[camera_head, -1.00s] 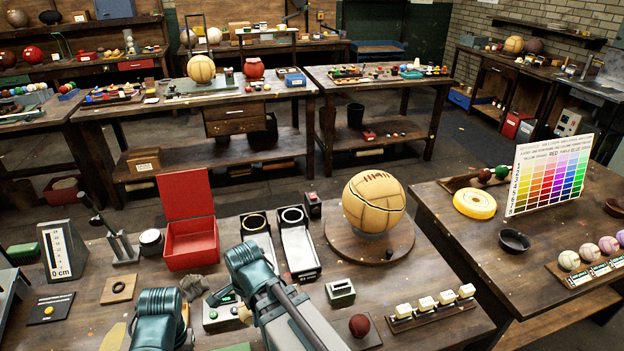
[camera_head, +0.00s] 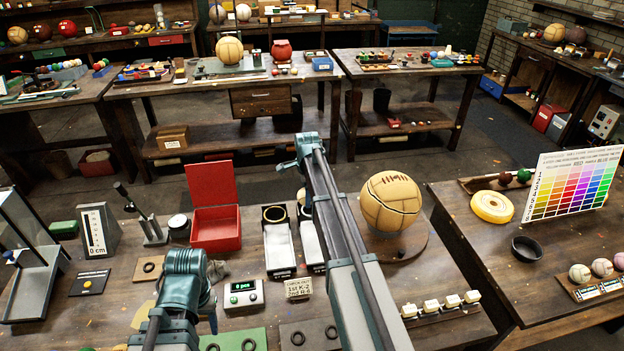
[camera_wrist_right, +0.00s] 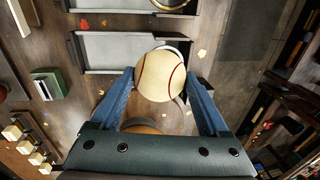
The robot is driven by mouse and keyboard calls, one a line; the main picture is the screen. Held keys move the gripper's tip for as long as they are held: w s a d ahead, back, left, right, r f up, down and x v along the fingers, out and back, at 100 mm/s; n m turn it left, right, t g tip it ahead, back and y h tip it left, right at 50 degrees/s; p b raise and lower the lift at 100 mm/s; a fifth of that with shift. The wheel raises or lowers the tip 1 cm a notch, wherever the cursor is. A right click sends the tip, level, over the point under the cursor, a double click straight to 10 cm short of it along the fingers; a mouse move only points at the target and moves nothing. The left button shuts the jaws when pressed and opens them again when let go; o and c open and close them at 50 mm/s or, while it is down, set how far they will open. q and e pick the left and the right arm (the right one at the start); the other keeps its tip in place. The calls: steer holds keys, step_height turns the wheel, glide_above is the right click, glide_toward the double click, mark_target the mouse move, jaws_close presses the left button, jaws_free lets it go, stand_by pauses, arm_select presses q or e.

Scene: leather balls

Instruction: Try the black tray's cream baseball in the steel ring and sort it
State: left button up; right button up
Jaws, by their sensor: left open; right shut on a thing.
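The cream baseball (camera_wrist_right: 160,78) with red seams is held between the blue fingers of my right gripper (camera_wrist_right: 160,74) in the right wrist view. It covers part of the steel ring (camera_wrist_right: 183,47) at the end of a grey chute (camera_wrist_right: 115,52); I cannot tell whether ball and ring touch. In the head view my right arm reaches far forward over the chutes, hiding the ball and much of the right-hand chute (camera_head: 311,250). My left gripper (camera_head: 204,300) is open, low over the near bench. I cannot pick out the black tray for certain.
A second chute (camera_head: 279,247) with a dark-rimmed ring stands left of the first. An open red box (camera_head: 215,228), a counter (camera_head: 243,294) and a sign (camera_head: 298,288) are nearby. A large tan ball (camera_head: 391,200) on a round board stands close right of my right arm.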

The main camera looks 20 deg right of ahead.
steer(key=w+d, duration=0.1)
steer(key=d, duration=0.1)
steer(key=shift+w+d+r, duration=0.4)
steer(key=shift+f, duration=0.1)
step_height(320, 180, down, 7)
steer(key=b, duration=0.6)
steer(key=shift+b, duration=0.35)
steer(key=o, duration=1.3)
steer(key=shift+o, duration=0.2)
steer(key=shift+r, duration=0.25)
